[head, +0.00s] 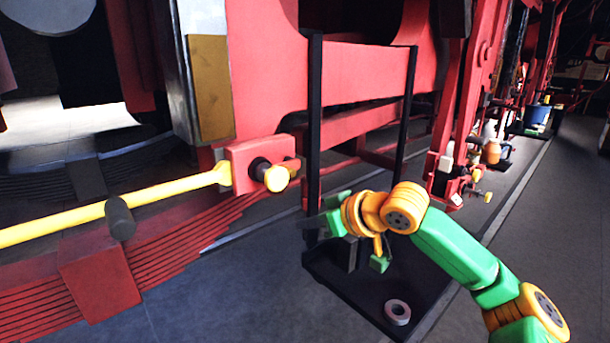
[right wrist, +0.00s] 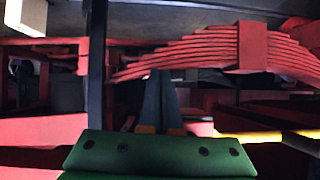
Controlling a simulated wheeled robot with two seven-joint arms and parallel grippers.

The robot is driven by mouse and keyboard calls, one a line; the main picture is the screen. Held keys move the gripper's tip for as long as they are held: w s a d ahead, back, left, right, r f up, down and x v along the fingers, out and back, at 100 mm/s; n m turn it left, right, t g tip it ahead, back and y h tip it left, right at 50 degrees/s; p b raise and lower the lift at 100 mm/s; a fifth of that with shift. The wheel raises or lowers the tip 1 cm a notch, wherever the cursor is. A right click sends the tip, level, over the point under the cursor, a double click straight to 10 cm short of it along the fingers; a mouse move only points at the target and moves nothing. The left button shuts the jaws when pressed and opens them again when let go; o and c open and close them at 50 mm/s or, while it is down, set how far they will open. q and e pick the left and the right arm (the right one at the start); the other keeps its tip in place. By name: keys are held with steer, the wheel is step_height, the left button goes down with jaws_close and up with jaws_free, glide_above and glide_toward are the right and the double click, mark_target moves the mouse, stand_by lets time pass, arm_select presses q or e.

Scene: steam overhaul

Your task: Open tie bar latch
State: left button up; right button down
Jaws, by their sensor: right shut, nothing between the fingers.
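A yellow tie bar (head: 150,197) runs from the left edge to a red block (head: 262,163) on the red frame. A dark pin with a yellow knob (head: 277,179) sticks out of the block; I cannot tell for sure which part is the latch. The bar carries a dark cylindrical grip (head: 120,217). My right gripper (head: 308,224) is shut and empty, below and right of the knob and apart from it, beside a black post. In the right wrist view its grey fingers (right wrist: 160,85) are together, with the yellow bar (right wrist: 265,136) to their right. My left gripper is out of view.
A black stand with upright posts (head: 314,110) rises close to my right gripper. A metal ring (head: 397,311) lies on its dark base. A red leaf spring (head: 180,245) lies below the bar. Floor (head: 240,300) is clear at the front. Small items stand along the right.

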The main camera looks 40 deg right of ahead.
steer(key=t, duration=0.2)
glide_toward(299, 161)
steer(key=a+f, duration=0.1)
steer(key=f, duration=0.1)
steer(key=s+a+r+m+t, duration=0.1)
steer(key=s+r+t, duration=0.1)
steer(key=s+r, duration=0.4)
steer(key=a+r+p+x, duration=0.1)
steer(key=r+p+x, duration=0.1)
steer(key=p+x, duration=0.85)
steer(key=f+b, duration=0.5)
steer(key=shift+w+f, duration=0.25)
steer(key=shift+w, duration=0.1)
